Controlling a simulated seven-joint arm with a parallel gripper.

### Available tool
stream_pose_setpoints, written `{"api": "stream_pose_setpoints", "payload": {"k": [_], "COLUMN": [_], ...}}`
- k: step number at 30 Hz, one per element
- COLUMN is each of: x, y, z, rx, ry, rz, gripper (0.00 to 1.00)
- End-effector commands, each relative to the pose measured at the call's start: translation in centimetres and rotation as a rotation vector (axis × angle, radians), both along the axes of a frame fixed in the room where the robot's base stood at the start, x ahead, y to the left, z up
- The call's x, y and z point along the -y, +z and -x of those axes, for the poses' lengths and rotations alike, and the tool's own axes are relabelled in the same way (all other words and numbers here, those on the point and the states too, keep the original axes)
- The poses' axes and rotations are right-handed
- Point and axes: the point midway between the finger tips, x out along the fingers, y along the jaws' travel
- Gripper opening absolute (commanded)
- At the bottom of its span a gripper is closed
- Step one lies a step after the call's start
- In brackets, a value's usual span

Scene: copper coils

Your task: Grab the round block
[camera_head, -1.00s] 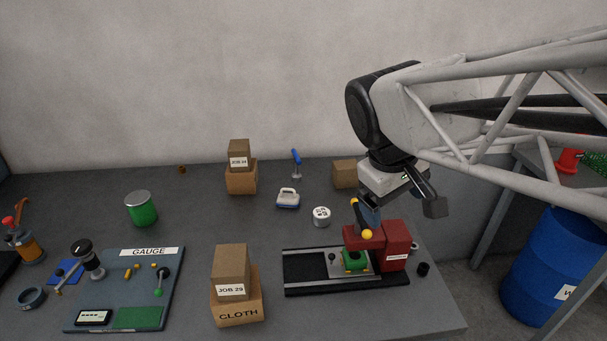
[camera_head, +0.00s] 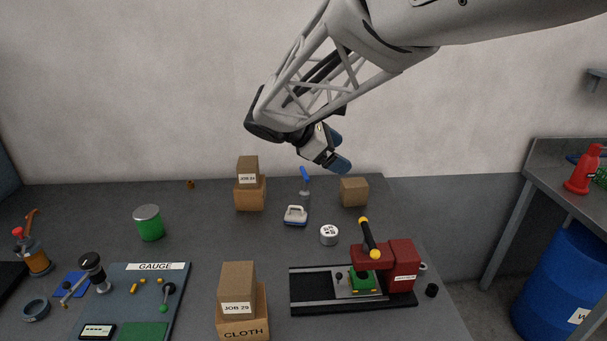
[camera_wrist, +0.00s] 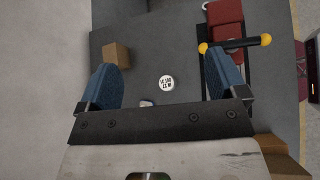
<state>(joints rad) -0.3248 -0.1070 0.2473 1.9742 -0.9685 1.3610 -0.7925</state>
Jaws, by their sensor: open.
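The round block (camera_head: 329,235) is a small white cylinder with dark markings on its top. It stands upright on the grey bench, left of and behind the red press. It also shows near the middle of the wrist view (camera_wrist: 166,83), below and between my fingers. My gripper (camera_head: 338,151) is open and empty, with blue fingers spread apart. It is high above the back of the bench, well clear of the block. In the wrist view my gripper (camera_wrist: 170,78) points down towards the bench, with nothing between its fingers.
The red press (camera_head: 402,262) has a black bar with yellow ends (camera_head: 368,238) sticking up. A blue-and-white device (camera_head: 296,215), a blue-handled tool (camera_head: 305,185) and a brown box (camera_head: 354,191) stand near the block. Stacked boxes (camera_head: 241,318) stand at the front.

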Motion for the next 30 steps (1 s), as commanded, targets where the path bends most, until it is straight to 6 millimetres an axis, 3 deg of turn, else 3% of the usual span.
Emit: {"api": "stream_pose_setpoints", "payload": {"k": [6,20,30], "x": [-2.5,-5.9,-6.0], "y": [-0.6,-1.4,-9.1], "z": [-3.6,-7.6,-7.7], "rx": [-0.075,-0.162,-0.168], "ry": [0.108,0.227,0.23], "rz": [0.121,0.271,0.277], "gripper": [0.91,0.91,0.91]}}
